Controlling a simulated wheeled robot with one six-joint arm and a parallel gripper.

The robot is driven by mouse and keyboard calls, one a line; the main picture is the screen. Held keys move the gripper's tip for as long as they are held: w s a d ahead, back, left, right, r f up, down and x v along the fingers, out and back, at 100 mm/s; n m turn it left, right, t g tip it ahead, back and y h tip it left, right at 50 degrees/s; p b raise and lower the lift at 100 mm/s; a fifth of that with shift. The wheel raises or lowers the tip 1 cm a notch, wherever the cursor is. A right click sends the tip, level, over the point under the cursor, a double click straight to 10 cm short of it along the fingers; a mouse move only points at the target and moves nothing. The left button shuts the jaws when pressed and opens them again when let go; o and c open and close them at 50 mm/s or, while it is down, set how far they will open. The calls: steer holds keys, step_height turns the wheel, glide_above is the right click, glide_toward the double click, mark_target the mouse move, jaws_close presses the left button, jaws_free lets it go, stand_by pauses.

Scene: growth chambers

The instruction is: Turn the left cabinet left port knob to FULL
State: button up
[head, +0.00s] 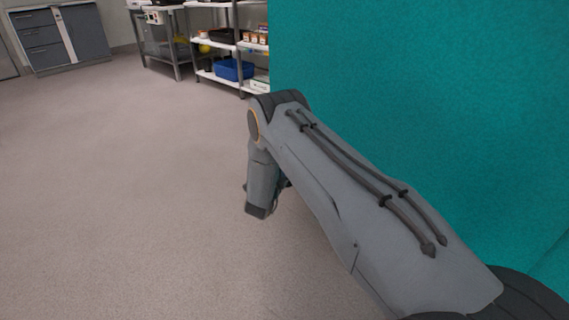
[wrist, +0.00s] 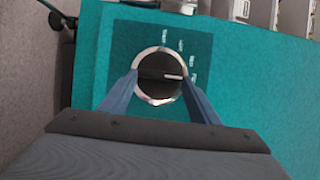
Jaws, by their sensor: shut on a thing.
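In the wrist view a round black knob (wrist: 158,80) with a silver rim sits on a dark label panel on a teal cabinet face (wrist: 255,75). A white pointer line on the knob points right in the picture. Small white labels curve around its upper right; they are too blurred to read. My gripper (wrist: 160,88) has one blue-grey finger on each side of the knob and is shut on it. In the head view my arm covers the middle, and neither the gripper's fingers nor the knob can be seen.
A large teal surface (head: 400,80) fills the right of the head view, close beside my arm. A shelf rack (head: 215,45) with a blue bin (head: 233,70) stands behind. Grey drawers (head: 45,40) are at the far left. The floor (head: 120,190) on the left is clear.

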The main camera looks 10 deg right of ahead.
stand_by(0.3)
steer(key=o, duration=1)
steer(key=shift+o, duration=0.2)
steer(key=p+v, duration=0.3)
steer(key=v, duration=0.5)
steer(key=shift+w+f, duration=0.1)
